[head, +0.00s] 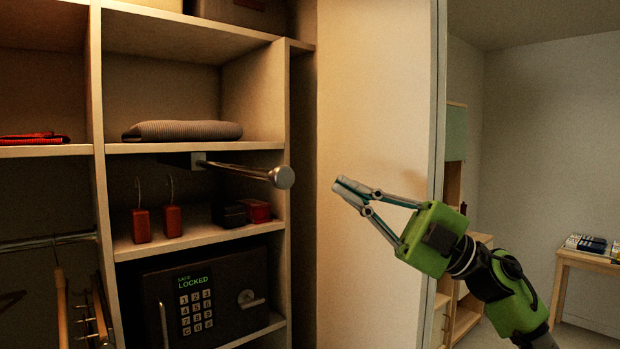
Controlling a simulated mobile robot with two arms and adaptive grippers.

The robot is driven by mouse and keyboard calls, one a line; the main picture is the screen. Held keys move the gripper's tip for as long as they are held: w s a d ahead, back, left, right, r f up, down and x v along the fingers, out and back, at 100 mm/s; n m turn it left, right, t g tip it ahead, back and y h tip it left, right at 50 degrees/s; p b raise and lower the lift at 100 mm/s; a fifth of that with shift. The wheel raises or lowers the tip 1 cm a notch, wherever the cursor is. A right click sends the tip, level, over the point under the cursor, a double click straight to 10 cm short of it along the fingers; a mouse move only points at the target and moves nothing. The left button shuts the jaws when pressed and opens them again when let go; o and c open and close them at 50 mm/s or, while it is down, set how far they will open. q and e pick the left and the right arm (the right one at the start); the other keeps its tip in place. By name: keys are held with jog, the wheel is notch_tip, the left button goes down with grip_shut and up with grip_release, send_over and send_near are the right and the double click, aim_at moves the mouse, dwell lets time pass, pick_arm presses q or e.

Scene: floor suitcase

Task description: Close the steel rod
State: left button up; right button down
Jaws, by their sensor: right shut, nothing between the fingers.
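A steel rod (238,170) with a round knob at its end sticks out from under a shelf in the wardrobe in the head view. Its mount sits under the shelf board, and the rod points outward to the right. My right gripper (343,190), green with grey fingers, is to the right of the knob and slightly lower in the picture. Its fingertips are together with nothing between them, and a gap shows between them and the knob. My left gripper is not in view.
A folded grey cloth (182,131) lies on the shelf above the rod. A black safe (205,297) reading "LOCKED" is underneath. A pale door panel (375,90) stands behind my right gripper.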

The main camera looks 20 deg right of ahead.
jog(key=s+r+n+g+h, duration=0.2)
jog(key=s+r+n+g, duration=0.15)
jog(key=s, duration=0.35)
jog(key=h+p, duration=0.4)
send_near(277, 178)
jog(key=s+a, duration=0.2)
jog(key=a, duration=0.2)
jog(key=shift+t, duration=0.25)
jog(key=w, duration=0.1)
jog(key=w+p, duration=0.1)
jog(key=w, duration=0.1)
jog(key=w+a+p, duration=0.1)
jog(key=shift+w+f, duration=0.3)
jog(key=shift+f, duration=0.05)
jog(key=shift+s, duration=0.15)
